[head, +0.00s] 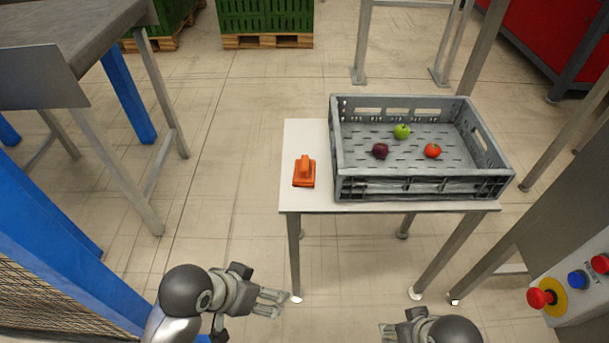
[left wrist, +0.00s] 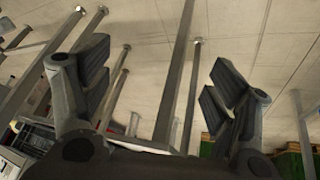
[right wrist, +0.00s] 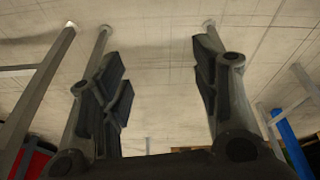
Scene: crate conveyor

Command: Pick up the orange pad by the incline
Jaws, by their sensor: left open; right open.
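The orange pad (head: 304,173) has a raised handle and lies on the left part of the small white table (head: 305,135), beside a grey crate. My left gripper (head: 280,303) is open and empty, in front of the table's near left leg and below the pad in the head view. Its open fingers show in the left wrist view (left wrist: 160,90). My right gripper (head: 385,333) is partly cut off at the bottom edge of the head view. In the right wrist view (right wrist: 160,85) its fingers are apart with nothing between them. The pad is not recognisable in either wrist view.
The grey crate (head: 420,187) on the table holds a green, a red and a dark purple fruit. An inclined grey conveyor (head: 75,40) stands at the upper left. A panel with red and blue buttons (head: 575,290) is at the right. Floor left of the table is clear.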

